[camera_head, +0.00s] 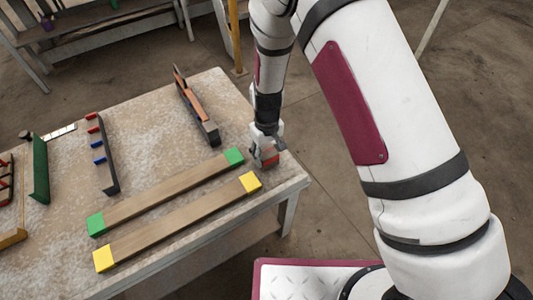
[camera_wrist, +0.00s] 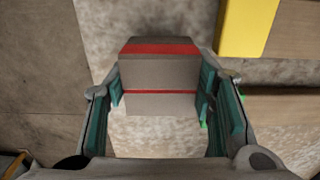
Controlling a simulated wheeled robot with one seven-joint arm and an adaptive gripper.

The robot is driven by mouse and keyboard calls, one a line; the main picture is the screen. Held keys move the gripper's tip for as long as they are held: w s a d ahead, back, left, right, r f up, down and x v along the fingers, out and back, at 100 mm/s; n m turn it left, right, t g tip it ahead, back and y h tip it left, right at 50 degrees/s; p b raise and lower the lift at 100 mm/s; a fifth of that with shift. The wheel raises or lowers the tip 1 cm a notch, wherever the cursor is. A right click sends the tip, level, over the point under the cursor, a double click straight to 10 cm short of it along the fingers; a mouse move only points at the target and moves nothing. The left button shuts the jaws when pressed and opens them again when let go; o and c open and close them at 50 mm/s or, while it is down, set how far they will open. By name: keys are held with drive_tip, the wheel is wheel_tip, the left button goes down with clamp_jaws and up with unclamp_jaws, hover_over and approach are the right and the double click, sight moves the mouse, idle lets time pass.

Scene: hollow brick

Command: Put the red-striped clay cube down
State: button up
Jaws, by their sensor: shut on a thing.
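The red-striped clay cube (camera_wrist: 160,73) is grey with red stripes and sits between the two teal finger pads of my gripper (camera_wrist: 160,95) in the wrist view. My gripper is shut on it. In the head view the gripper (camera_head: 265,150) points down at the right end of the table, with a small red part of the cube (camera_head: 270,161) showing below it. The cube is close to the tabletop; I cannot tell whether it touches. Much of it is hidden by the gripper in the head view.
On the worktable (camera_head: 150,150), a green-ended plank (camera_head: 170,190) and a yellow-ended plank (camera_head: 180,221) lie left of the gripper. A dark rack (camera_head: 197,115) stands behind. A rack with red and blue pegs (camera_head: 103,155) and a green board (camera_head: 40,170) stand farther left. The table's right edge is near.

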sight(267, 151)
drive_tip(key=shift+f, duration=0.3)
drive_tip(key=shift+f, duration=0.1)
drive_tip(key=shift+f, duration=0.1)
drive_tip(key=o, duration=1.2)
drive_tip(key=shift+c, duration=0.2)
wheel_tip(267, 151, up, 12)
drive_tip(key=p, duration=0.1)
drive_tip(key=shift+r, duration=0.2)
